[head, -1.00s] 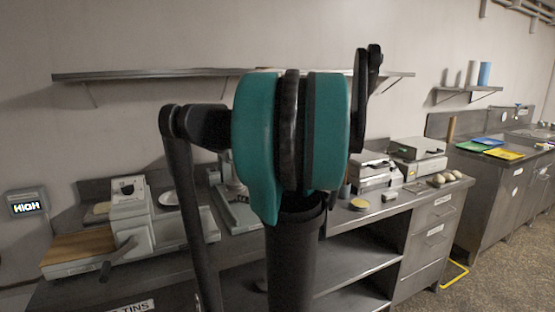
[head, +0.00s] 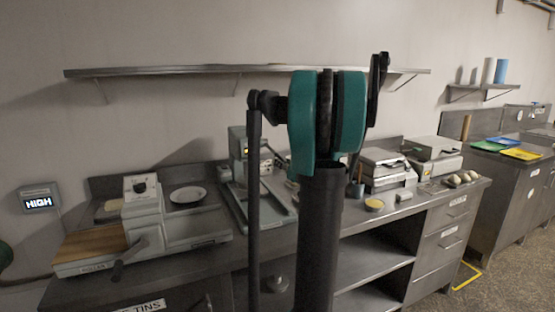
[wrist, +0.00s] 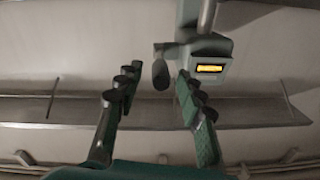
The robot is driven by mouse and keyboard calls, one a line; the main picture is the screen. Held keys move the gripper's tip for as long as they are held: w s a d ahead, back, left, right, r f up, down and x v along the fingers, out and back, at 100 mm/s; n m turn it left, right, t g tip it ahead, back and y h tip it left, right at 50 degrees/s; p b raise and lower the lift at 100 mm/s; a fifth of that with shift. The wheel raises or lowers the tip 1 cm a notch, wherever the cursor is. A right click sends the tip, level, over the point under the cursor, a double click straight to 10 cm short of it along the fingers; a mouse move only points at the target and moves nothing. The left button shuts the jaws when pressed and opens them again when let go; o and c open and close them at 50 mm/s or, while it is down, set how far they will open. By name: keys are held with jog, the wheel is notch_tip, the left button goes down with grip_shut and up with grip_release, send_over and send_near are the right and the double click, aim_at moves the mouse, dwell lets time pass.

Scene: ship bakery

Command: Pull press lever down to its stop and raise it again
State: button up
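The press is a grey machine (head: 239,146) with a small lit orange display, standing on the counter left of my arm in the head view. Its head (wrist: 212,48) shows upside down at the top of the wrist view. A dark rounded grip (wrist: 161,75), which looks like the end of the press lever, hangs beside it. My gripper (wrist: 157,82) is open, with one finger on each side of that grip in the picture. I see no contact, and the depth between them is unclear. In the head view my arm hides the gripper and the lever.
A machine with a wooden board (head: 92,246) and a front handle stands at the counter's left. Toaster-like grey machines (head: 381,168) and a small yellow bowl (head: 374,204) stand right of my arm. A wall shelf (head: 170,70) runs above.

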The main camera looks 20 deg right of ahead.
aim_at(273, 151)
jog(key=w, duration=0.6)
jog(key=shift+w+a, duration=0.2)
jog(key=shift+w, duration=0.05)
grip_shut()
